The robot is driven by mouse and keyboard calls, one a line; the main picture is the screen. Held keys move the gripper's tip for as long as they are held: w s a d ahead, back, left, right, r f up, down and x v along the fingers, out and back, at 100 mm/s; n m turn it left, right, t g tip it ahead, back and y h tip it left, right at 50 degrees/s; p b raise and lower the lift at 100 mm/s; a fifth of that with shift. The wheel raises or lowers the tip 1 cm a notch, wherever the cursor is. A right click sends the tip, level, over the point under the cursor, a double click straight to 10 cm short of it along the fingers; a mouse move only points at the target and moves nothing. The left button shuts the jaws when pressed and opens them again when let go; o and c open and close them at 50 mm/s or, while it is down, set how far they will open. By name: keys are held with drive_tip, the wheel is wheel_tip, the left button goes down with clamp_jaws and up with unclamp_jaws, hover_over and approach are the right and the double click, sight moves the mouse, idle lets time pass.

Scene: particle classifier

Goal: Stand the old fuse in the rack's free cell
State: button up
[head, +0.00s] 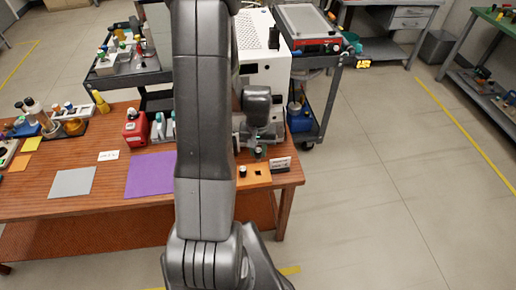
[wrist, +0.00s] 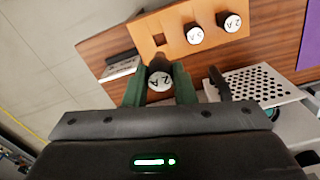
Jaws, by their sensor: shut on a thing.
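In the head view my gripper (head: 258,148) is low over the table's right end, partly hidden by my arm. The orange rack (wrist: 189,18) lies just ahead of the held fuse in the wrist view. In the head view the rack (head: 265,180) is partly behind my arm.
A white card (head: 281,163) stands beside the rack. A perforated white plate (wrist: 262,85) is close to my gripper's right in the wrist view. A white machine (head: 262,72) stands behind. A purple mat (head: 150,174) and a grey mat (head: 73,182) lie left on the table.

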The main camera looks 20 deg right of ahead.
sight(258, 162)
drive_tip(key=shift+f+b, duration=2.65)
drive_tip(key=shift+f, duration=0.3)
drive_tip(key=shift+f+b, duration=1.65)
drive_tip(key=shift+b, duration=0.4)
drive_tip(key=o, duration=1)
drive_tip(key=shift+o, duration=0.2)
drive_tip(key=shift+r, duration=0.15)
wheel_tip(258, 162, up, 14)
drive_tip(key=shift+f, duration=0.2)
wheel_tip(258, 162, down, 14)
drive_tip(key=shift+r, duration=0.25)
